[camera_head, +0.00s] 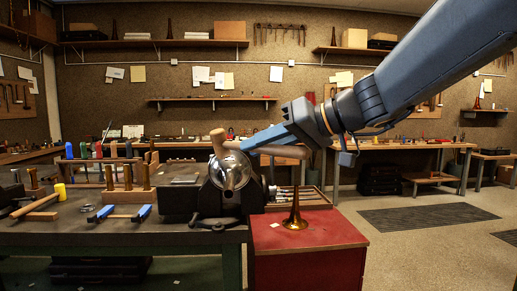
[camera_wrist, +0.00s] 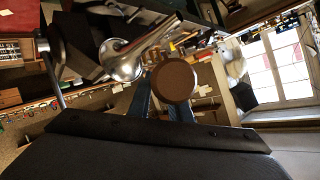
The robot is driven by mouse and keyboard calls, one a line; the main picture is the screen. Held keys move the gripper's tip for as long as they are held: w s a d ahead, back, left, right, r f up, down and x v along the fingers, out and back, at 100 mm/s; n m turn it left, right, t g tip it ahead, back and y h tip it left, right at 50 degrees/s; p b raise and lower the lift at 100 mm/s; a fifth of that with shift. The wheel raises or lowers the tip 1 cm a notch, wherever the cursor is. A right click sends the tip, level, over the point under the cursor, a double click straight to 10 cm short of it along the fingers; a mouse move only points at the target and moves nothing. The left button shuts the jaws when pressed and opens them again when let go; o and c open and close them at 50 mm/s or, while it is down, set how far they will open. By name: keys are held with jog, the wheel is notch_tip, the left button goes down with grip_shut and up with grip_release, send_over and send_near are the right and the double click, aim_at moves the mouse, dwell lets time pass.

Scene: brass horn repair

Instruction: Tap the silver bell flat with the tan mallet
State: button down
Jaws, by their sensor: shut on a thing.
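The silver bell (camera_head: 231,172) is held at a dark metal vise (camera_head: 180,200) on the bench, its round shiny face toward the head camera. I cannot tell whether the head touches the bell. My gripper (camera_head: 248,143) has blue fingers and is shut on the mallet, coming in from the upper right. In the wrist view the round mallet head (camera_wrist: 175,80) hides part of the blue fingers (camera_wrist: 142,100), and the silver bell (camera_wrist: 125,62) lies just left of it.
A small brass bell (camera_head: 295,212) stands on a red cabinet (camera_head: 310,236) at the right. Behind it is a wooden tray (camera_head: 312,202) of tools. Wooden stands, blue-handled clamps (camera_head: 120,213) and a yellow cylinder (camera_head: 61,191) occupy the bench's left. Open floor lies right.

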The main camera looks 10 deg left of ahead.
dwell(0.4)
jog(key=shift+f+b, duration=0.25)
jog(key=shift+b, duration=1.9)
jog(key=shift+d, duration=0.1)
jog(key=shift+r, duration=0.3)
jog(key=shift+b, duration=1.05)
dwell(0.4)
